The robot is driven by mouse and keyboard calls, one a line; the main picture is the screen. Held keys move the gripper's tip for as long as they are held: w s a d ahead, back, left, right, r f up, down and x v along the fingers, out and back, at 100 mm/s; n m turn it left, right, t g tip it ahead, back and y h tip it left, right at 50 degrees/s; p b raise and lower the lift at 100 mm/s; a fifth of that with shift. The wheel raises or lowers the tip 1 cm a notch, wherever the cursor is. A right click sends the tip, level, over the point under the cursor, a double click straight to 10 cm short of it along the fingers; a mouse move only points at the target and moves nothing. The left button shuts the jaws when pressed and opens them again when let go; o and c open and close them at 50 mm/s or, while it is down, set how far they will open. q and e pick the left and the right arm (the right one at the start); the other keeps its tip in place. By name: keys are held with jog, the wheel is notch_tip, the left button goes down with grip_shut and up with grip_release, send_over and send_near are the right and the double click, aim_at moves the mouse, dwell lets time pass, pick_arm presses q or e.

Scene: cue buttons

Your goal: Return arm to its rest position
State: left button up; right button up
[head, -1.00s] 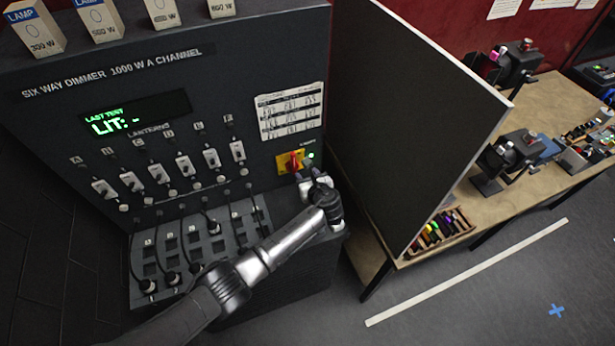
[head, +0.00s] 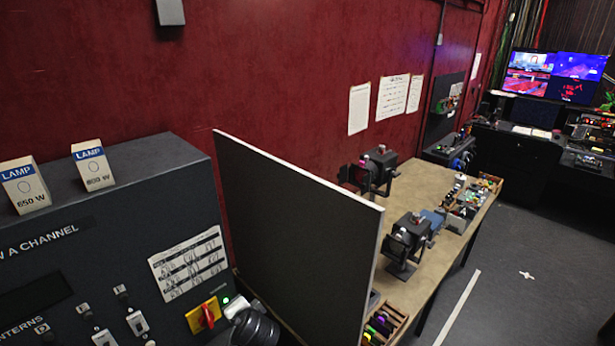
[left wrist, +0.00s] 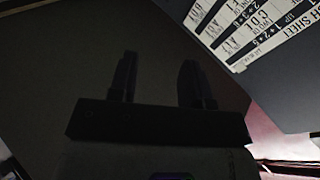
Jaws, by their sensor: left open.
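My left gripper (head: 240,310) shows at the bottom of the head view, just right of the red rotary switch (head: 207,316) on its yellow plate. Its fingers are hard to make out there. In the left wrist view the two fingers of my left gripper (left wrist: 157,82) stand apart with nothing between them. The dark dimmer cabinet (head: 150,210) fills the lower left of the head view. A small green light glows beside the switch. My right gripper is not in view.
A tall dark panel (head: 290,250) stands right of the cabinet. Beyond it, a wooden bench (head: 425,190) holds lanterns and small parts. Two lamp boxes, one here (head: 93,165), sit on the cabinet. A printed sheet (left wrist: 250,25) shows at upper right in the left wrist view.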

pick_arm(q)
jog(key=s+r+n+h, duration=0.2)
jog(key=s+n+h, duration=0.1)
jog(key=s, duration=0.6)
jog(key=s+r+n+h, duration=0.2)
jog(key=s+h, duration=0.1)
jog(key=s, duration=0.6)
jog(key=s+a+f+g, duration=0.1)
jog(key=s+f, duration=0.4)
jog(key=s, duration=0.3)
jog(key=s+a+f+g, duration=0.2)
jog(key=s+f, duration=0.4)
jog(key=s, duration=0.3)
jog(key=s+a+f+n+g, duration=0.1)
jog(key=s+a+f+g, duration=0.1)
jog(key=s+f, duration=0.3)
jog(key=s, duration=0.3)
jog(key=shift+s+f, duration=0.3)
jog(key=shift+s, duration=0.05)
